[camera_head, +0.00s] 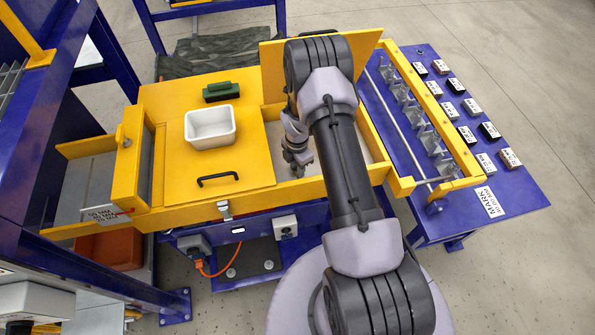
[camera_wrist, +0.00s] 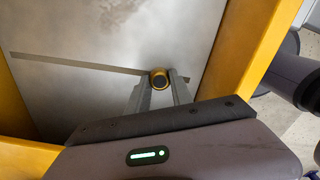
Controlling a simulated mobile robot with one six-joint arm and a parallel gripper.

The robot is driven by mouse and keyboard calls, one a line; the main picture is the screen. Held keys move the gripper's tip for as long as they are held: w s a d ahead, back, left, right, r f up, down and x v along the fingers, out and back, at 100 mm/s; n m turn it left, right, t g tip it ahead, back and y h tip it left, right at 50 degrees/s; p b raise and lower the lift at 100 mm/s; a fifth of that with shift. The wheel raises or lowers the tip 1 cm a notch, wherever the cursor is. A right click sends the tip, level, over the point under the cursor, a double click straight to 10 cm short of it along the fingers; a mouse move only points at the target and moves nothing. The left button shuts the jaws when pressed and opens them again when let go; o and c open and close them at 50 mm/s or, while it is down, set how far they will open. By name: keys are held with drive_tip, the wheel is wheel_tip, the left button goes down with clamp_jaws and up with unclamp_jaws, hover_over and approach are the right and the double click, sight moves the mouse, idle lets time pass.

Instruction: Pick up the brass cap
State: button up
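The brass cap (camera_wrist: 159,78), round with a dark centre, shows in the wrist view at the tips of my gripper (camera_wrist: 161,82). It lies over the line of a thin strip that crosses the grey floor of the yellow box. The two fingers stand apart, one on each side of the cap's near edge. Whether they touch or grip it cannot be told. In the head view my gripper (camera_head: 297,166) reaches down into the open right part of the yellow box (camera_head: 268,203). The cap cannot be made out there.
A yellow lid with a black handle (camera_head: 218,179) and a white tray (camera_head: 210,141) lie left of my arm. A green block (camera_head: 221,92) sits behind the tray. A raised yellow panel (camera_head: 270,75) stands behind my arm. A blue table (camera_head: 459,93) with labelled blocks is at the right.

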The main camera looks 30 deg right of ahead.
clamp_jaws()
drive_tip(key=shift+r, duration=0.1)
